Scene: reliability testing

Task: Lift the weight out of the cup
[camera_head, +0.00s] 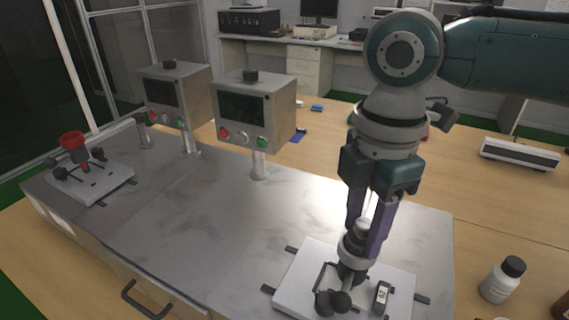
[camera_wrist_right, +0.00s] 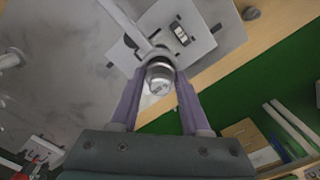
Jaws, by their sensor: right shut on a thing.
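My right gripper (camera_head: 362,240) comes down from above at the right of the head view. Its purple fingers are shut on a silver metal weight (camera_head: 361,229). In the right wrist view, the weight (camera_wrist_right: 160,76) shows as a shiny round piece between the fingertips (camera_wrist_right: 161,84). Just below it is a light grey ring-shaped cup (camera_head: 346,256) on a dark holder, on a white base plate (camera_head: 290,278). The fingers hide part of the cup, so I cannot tell how deep the weight sits. My left gripper is not in view.
A second white device with a red cup (camera_head: 72,140) stands at the far left of the metal bench (camera_head: 200,235). Two control boxes (camera_head: 253,110) stand on posts behind. A white bottle (camera_head: 502,280) is on the wooden table at right. The bench middle is clear.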

